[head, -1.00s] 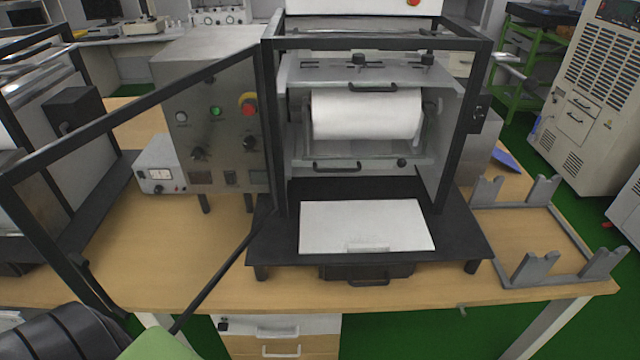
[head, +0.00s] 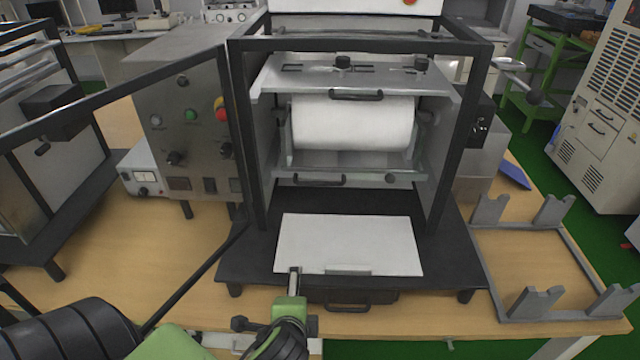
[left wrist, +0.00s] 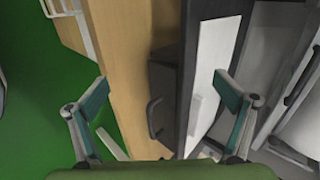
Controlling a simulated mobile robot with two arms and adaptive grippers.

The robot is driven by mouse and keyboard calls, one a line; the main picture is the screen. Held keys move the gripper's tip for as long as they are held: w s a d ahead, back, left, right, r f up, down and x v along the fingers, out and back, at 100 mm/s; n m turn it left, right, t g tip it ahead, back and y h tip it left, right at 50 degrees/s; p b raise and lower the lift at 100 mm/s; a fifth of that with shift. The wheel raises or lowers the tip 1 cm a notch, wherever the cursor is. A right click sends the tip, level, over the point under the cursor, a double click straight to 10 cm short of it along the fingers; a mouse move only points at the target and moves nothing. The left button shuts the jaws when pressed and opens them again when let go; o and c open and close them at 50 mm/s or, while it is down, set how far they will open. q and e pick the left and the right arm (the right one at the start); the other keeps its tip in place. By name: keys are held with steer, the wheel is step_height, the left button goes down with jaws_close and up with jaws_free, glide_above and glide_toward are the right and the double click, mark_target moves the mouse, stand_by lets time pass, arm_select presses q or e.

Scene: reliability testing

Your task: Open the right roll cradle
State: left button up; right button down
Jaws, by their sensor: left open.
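The right machine's white roll (head: 352,122) lies level in a grey metal cradle (head: 345,181) inside an open black frame. The cradle's front plate carries a black handle (head: 318,180) at left and a black knob at right. Above the roll is a grey cover (head: 385,75) with its own black handle. My left gripper (head: 293,285) is low, in front of the white plate at the machine's front. In the left wrist view its fingers (left wrist: 160,84) are apart with nothing between them. My right gripper is not in view.
A white plate (head: 350,240) lies on the black base. A black handle (head: 347,307) sits below it at the table edge. The frame's door (head: 110,92) stands swung open to the left. A grey stand (head: 485,262) is at right. Another machine (head: 50,155) stands left.

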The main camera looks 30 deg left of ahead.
mark_target(319, 182)
arm_select(q)
steer(key=w+a+r+m+t+y, duration=0.1)
steer(key=w+r+m, duration=0.1)
steer(key=r, duration=0.1)
steer(key=w+a+r+m+t+y, duration=0.1)
steer(key=r+m, duration=0.2)
steer(key=w+a+r+m+t+y, duration=0.1)
steer(key=w+r+m, duration=0.1)
steer(key=r+m, duration=0.1)
steer(key=shift+w+a, duration=0.15)
steer(key=shift+w, duration=0.15)
steer(key=w+d+r+m+t+y, duration=0.1)
steer(key=w+d+r+m+t, duration=0.1)
steer(key=w+r+m+t, duration=0.65)
steer(key=w+a+g, duration=0.1)
steer(key=w+a, duration=0.1)
steer(key=w+a+f+m+g+p, duration=0.1)
steer(key=w+a+g, duration=0.1)
steer(key=w+a, duration=0.1)
steer(key=w+a+m+g+p, duration=0.1)
steer(key=w+a, duration=0.1)
steer(key=w, duration=0.1)
steer(key=shift+a+f+y, duration=0.2)
steer(key=shift+f+y, duration=0.1)
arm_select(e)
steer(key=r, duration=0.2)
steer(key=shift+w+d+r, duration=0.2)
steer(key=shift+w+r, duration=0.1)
